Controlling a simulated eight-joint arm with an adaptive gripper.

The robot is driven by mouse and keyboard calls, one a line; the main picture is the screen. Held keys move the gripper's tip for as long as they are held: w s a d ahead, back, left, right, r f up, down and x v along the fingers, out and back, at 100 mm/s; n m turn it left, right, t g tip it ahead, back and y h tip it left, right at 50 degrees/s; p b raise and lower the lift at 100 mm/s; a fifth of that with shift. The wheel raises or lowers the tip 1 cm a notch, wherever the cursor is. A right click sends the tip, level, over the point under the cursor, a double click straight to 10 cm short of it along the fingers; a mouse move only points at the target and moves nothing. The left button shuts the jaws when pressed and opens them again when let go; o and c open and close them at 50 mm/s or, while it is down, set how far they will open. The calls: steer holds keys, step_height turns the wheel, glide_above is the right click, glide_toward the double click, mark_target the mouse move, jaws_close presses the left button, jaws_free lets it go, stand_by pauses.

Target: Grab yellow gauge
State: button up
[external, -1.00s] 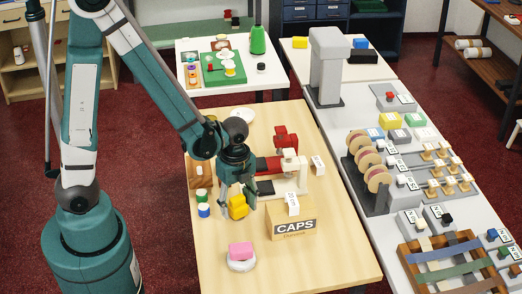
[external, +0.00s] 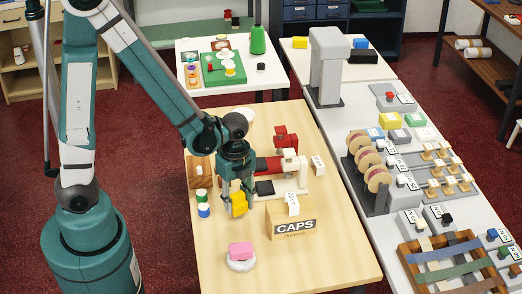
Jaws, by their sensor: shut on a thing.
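The yellow gauge (external: 239,204) is a small yellow block over the wooden table, left of the CAPS box. My gripper (external: 238,207) points down with its fingers on either side of the gauge and is shut on it. The fingers hide part of the gauge's sides. I cannot tell whether the gauge touches the table or hangs just above it.
A cardboard CAPS box (external: 291,222) with a white tag on top stands close on the right. A pink block (external: 241,250) on a white round dish is in front. Green and blue capped jars (external: 203,210) stand to the left. Red and white presses (external: 290,175) stand behind right.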

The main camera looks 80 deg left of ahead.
steer(key=shift+r+p, duration=0.85)
steer(key=shift+r, duration=3.35)
steer(key=shift+r, duration=0.2)
